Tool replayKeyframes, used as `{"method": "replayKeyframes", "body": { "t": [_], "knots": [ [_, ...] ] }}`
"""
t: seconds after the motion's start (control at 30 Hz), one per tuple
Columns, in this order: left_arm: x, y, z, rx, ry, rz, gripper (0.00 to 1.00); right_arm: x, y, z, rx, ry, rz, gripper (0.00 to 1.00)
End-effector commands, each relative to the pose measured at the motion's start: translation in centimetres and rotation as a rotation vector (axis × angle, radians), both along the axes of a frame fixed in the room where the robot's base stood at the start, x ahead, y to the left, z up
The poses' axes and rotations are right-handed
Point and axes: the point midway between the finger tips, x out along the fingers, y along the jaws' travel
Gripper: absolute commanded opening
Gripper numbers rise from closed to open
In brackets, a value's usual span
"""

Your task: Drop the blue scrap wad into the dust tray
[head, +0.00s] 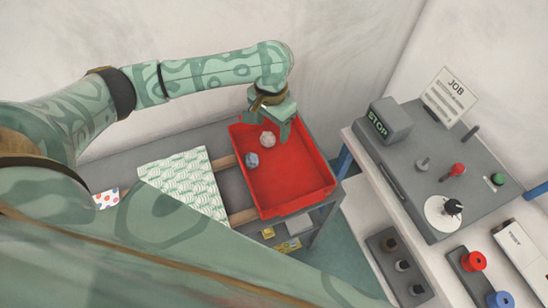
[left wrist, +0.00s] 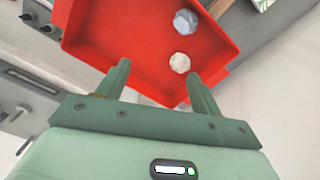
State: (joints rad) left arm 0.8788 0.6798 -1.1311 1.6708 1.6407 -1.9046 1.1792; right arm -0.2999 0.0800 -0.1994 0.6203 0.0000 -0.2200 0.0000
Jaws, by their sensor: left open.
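The red dust tray (head: 290,182) stands on a shelf in the middle of the head view. It also fills the top of the left wrist view (left wrist: 125,32). The blue scrap wad (head: 251,160) lies inside the tray near its left wall; it shows in the left wrist view (left wrist: 185,22) too. A pale wad (head: 267,139) lies in the tray near it, also in the left wrist view (left wrist: 180,62). My left gripper (head: 268,131) is over the tray's far end, its fingers (left wrist: 159,80) apart with nothing between them. My right gripper is not in view.
A patterned cloth (head: 186,180) lies left of the tray. On the right, a grey bench panel holds a STOP box (head: 389,123), a JOB card (head: 450,97) and several knobs. Red (head: 473,261) and blue (head: 499,299) spools stand at the lower right. Walls rise behind.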

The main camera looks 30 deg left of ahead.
Motion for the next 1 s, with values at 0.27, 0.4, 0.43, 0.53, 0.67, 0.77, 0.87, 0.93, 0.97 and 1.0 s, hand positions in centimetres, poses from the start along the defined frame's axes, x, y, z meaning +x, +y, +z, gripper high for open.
{"method": "replayKeyframes", "body": {
  "t": [0.27,0.4,0.43,0.53,0.67,0.77,0.87,0.93,0.97,1.0],
  "knots": [
    [0.1,0.1,8.1,0.002,-0.005,-0.002,0.66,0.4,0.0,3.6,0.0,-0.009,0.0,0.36],
    [0.0,0.1,10.3,0.002,-0.003,-0.002,0.66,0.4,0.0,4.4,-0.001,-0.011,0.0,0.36],
    [0.0,0.1,10.6,0.002,-0.003,-0.001,0.66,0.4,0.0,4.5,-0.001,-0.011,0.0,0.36],
    [0.0,0.0,11.3,0.001,0.001,-0.001,0.66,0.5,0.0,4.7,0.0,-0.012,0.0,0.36],
    [0.0,0.0,11.4,0.001,0.001,0.0,0.66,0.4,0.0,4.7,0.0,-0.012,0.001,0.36],
    [0.0,0.0,11.4,0.001,0.001,0.0,0.66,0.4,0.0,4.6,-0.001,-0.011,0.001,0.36],
    [0.0,0.0,11.4,0.001,0.001,0.0,0.66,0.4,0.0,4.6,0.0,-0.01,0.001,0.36],
    [0.0,0.0,11.4,0.001,0.001,-0.001,0.66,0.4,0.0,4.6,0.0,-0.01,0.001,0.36],
    [0.0,0.0,11.4,0.001,0.001,-0.001,0.66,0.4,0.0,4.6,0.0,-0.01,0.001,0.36],
    [0.0,0.0,11.4,0.001,0.001,-0.001,0.66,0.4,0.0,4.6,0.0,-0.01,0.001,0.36]
  ]
}}
